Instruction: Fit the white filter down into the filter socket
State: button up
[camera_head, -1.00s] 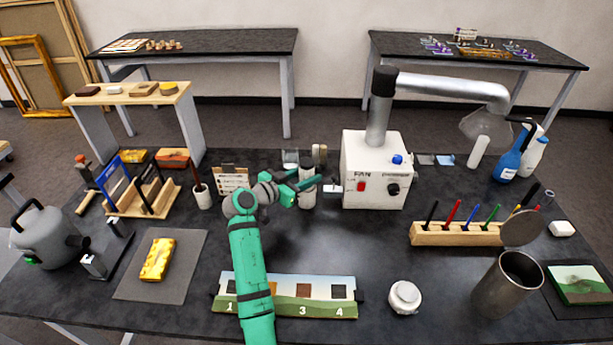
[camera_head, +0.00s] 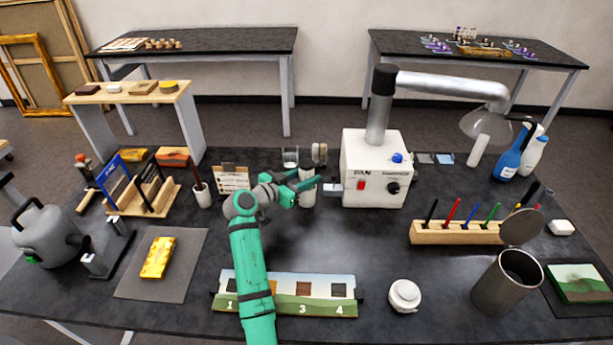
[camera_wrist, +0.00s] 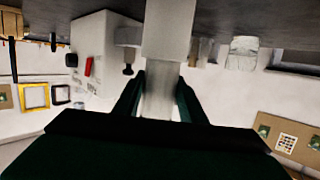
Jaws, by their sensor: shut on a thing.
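The white filter (camera_wrist: 168,30) is a pale block held between the two dark green fingers of my gripper (camera_wrist: 160,95) in the wrist view. In the head view my gripper (camera_head: 308,183) is shut around the filter (camera_head: 307,199), which hangs roughly upright under the fingers. The filter socket (camera_head: 333,189) looks like the small pale bracket on the left side of the white fan box (camera_head: 375,165). The filter is just left of it and appears apart from it. The socket's opening cannot be made out.
A glass (camera_head: 290,157) and a jar (camera_head: 319,153) stand behind my gripper. A clipboard (camera_head: 232,179) and a brush cup (camera_head: 202,195) stand to the left. A numbered strip (camera_head: 320,295) lies in front. The table between the strip and the fan box is clear.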

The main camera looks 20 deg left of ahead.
jog(key=shift+f, duration=0.35)
